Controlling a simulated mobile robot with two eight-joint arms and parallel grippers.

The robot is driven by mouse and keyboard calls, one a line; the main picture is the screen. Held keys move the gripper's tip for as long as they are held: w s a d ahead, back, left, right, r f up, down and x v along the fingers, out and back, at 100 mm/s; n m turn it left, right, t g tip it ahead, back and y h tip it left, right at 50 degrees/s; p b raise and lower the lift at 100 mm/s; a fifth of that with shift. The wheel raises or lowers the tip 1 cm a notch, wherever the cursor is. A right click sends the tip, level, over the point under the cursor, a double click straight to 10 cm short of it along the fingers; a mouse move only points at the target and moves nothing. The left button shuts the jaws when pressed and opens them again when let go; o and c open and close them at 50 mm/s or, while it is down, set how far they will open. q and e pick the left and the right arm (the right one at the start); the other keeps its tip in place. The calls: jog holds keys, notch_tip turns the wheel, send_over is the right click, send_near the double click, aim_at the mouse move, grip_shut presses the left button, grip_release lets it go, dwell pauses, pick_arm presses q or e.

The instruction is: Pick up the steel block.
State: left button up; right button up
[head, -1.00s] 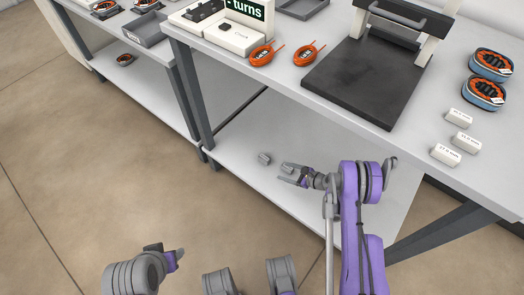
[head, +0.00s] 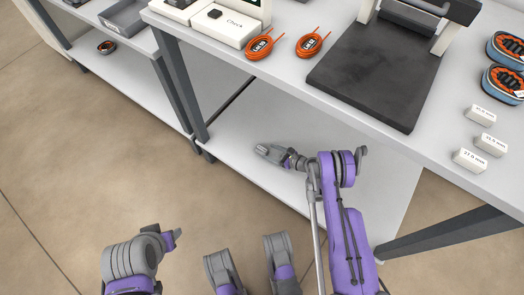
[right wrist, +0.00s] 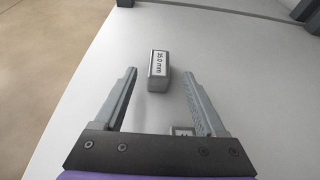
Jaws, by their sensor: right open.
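The steel block (right wrist: 158,72) is a small grey block labelled "35.0 mm" on its top. It lies on the pale lower shelf (head: 240,130) under the table. My right gripper (head: 264,150) is low over that shelf. In the right wrist view, the open fingers of the right gripper (right wrist: 160,74) are on either side of the block, with a gap on both sides. In the head view the fingers largely hide the block. My left gripper is not seen; only part of my left arm shows.
The worktable (head: 270,75) overhangs the shelf, with a table leg (head: 184,85) at left. On top are a dark plate (head: 365,80), orange coils (head: 262,47) and several white labelled blocks (head: 470,160). The shelf around the gripper is mostly clear.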

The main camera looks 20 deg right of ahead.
aim_at(262, 149)
jog(key=x, duration=0.2)
jog(key=b+x, duration=0.1)
jog(key=shift+w+a+r, duration=0.1)
jog(key=shift+w+a, duration=0.25)
grip_shut()
dwell(1.0)
